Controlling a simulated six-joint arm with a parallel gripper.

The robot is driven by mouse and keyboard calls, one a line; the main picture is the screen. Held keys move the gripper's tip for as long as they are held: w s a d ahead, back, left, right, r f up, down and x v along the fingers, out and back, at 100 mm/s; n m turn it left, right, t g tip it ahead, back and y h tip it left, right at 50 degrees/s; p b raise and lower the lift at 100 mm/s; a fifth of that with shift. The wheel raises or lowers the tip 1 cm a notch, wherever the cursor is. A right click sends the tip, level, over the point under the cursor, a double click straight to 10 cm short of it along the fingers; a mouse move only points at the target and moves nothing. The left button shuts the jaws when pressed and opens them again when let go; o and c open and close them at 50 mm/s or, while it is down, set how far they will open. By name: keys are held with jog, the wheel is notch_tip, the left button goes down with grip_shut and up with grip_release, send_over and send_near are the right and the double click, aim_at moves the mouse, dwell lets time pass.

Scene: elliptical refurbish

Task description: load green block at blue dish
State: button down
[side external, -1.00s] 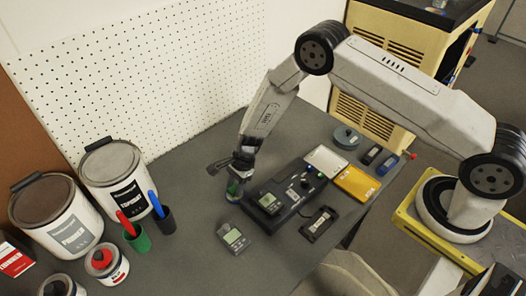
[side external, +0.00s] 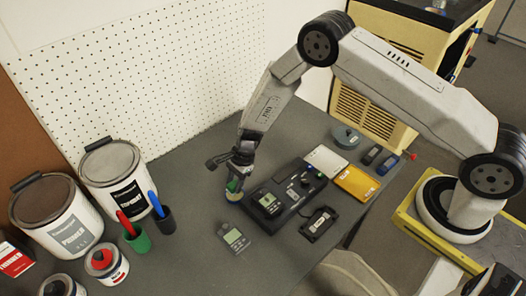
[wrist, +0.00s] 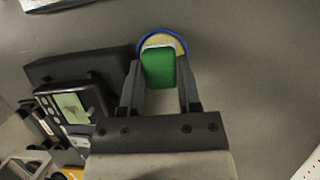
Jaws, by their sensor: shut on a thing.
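The green block (wrist: 158,70) is between the two fingers of my gripper (wrist: 160,85) in the wrist view, and the gripper is shut on it. The blue dish (wrist: 181,40) shows just beyond and below the block, with a blue rim and a pale yellowish inside. The block overlaps part of the dish in that view. In the side view my gripper (side external: 236,180) points down over the dish (side external: 234,196). The block is small and mostly hidden there, and I cannot tell whether it touches the dish floor.
A black device with a screen (side external: 268,203) stands close to the right of my gripper. A grey handheld meter (side external: 234,237) lies in front. Green (side external: 138,239) and black (side external: 164,219) pen cups and paint cans (side external: 112,178) stand at left. The table behind the gripper is clear.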

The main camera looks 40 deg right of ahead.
aim_at(235, 183)
jog(key=shift+r, duration=2.5)
jog(key=shift+s+d+r+n, duration=0.1)
jog(key=shift+d+r+n, duration=0.2)
jog(key=shift+r+n, duration=0.25)
jog(key=s+d+r+n+g+h, duration=0.2)
jog(key=s+d+r+n, duration=0.2)
jog(key=d+r+n, duration=0.3)
jog(key=s+d+r+n+g+h, duration=0.2)
jog(key=s+d+r+n, duration=0.1)
jog(key=d+r+n, duration=0.4)
jog(key=r+n, duration=0.1)
jog(key=n, duration=0.2)
jog(key=shift+s+r, duration=0.2)
jog(key=shift+s, duration=0.2)
